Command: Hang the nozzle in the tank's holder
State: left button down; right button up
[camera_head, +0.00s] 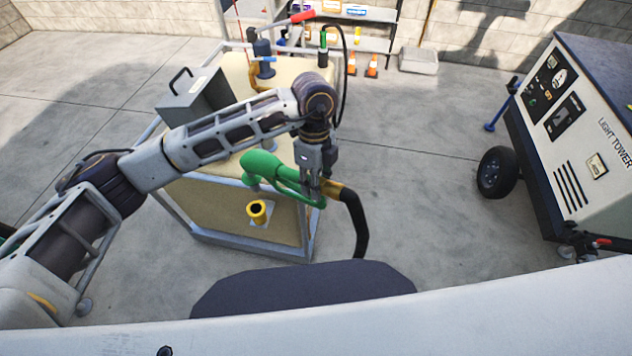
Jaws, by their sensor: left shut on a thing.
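My left gripper (317,190) is shut on the green fuel nozzle (262,166). The nozzle is in the air in front of the tank's near right edge, with its rounded green end to the left and its brass-coloured fitting to the right. A black hose (354,215) hangs down from the fitting. The yellow holder (257,211) is a short open cup on the front face of the beige tank (215,208). It is below and left of the gripper in the picture and looks empty. The nozzle is apart from it. My right gripper is not in view.
A grey box (196,96) and a pump with a red-handled lever (302,16) stand on the tank. A metal frame surrounds the tank. A light tower (590,130) with a black wheel stands at right. Shelves and orange cones (372,66) are behind. Floor between is clear.

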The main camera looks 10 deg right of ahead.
aim_at(317, 205)
pick_arm(q)
jog(key=shift+n, duration=0.8)
jog(key=shift+f, duration=0.1)
jog(key=shift+f+b, duration=0.85)
jog(key=shift+f, duration=0.4)
jog(key=shift+f+b, duration=0.55)
jog(key=shift+f, duration=0.4)
jog(key=shift+w+f+b, duration=0.1)
jog(key=shift+f+b, duration=0.25)
jog(key=shift+f, duration=0.4)
